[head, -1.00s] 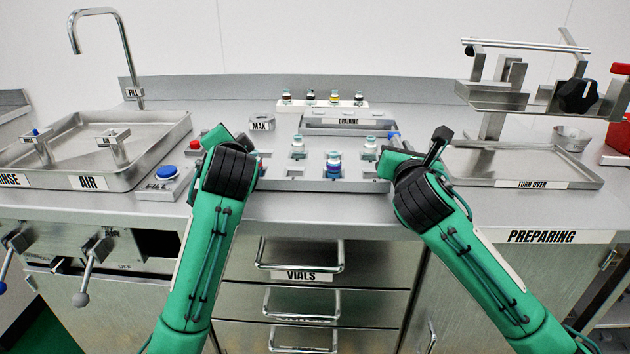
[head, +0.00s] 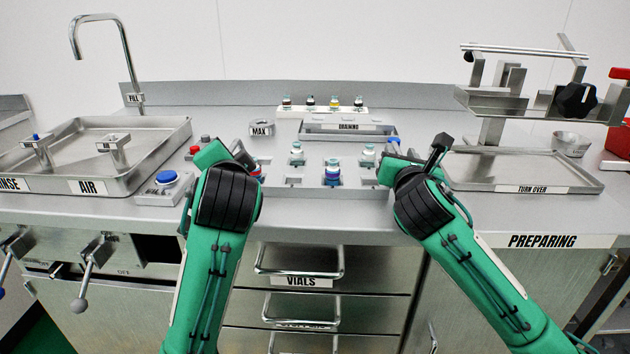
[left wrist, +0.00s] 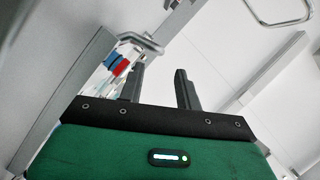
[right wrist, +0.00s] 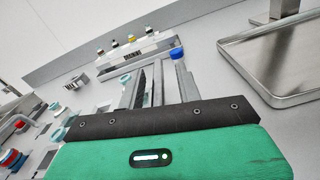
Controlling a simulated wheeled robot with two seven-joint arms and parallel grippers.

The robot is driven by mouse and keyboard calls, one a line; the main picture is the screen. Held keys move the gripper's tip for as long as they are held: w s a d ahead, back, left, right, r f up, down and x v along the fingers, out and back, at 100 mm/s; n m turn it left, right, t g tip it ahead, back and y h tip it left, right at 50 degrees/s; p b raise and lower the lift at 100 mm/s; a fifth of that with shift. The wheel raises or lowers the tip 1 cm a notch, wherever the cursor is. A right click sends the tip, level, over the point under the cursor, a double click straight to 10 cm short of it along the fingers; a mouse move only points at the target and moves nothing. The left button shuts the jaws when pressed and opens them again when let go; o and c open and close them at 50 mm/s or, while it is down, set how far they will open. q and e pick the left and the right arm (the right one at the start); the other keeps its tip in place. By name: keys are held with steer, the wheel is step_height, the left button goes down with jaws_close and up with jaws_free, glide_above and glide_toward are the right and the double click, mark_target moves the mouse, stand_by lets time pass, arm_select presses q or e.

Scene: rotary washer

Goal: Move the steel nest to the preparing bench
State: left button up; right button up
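The steel nest, as far as I can tell the flat grey plate with pockets (head: 312,172), lies at the middle of the bench. Several capped vials stand in it, one with a blue and red band (head: 333,172). My right gripper (head: 384,170) is at the nest's right end; in the right wrist view its fingers (right wrist: 160,85) are apart, with a thin grey edge showing between them. My left gripper is by the nest's left end, its fingertips mostly hidden behind its wrist in the head view. In the left wrist view its fingers (left wrist: 162,88) are apart and empty. The preparing bench (head: 542,218) is the counter at the right.
A turn-over stand with a shallow tray (head: 590,187) occupies the back of the preparing side. The preparing counter's front strip is free.

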arm_select(q)
steer(key=v, duration=0.3)
steer(key=shift+s, duration=0.15)
arm_select(e)
steer(key=shift+s, duration=0.25)
steer(key=s, duration=1.1)
steer(key=shift+s+a, duration=0.15)
steer(key=shift+s, duration=0.15)
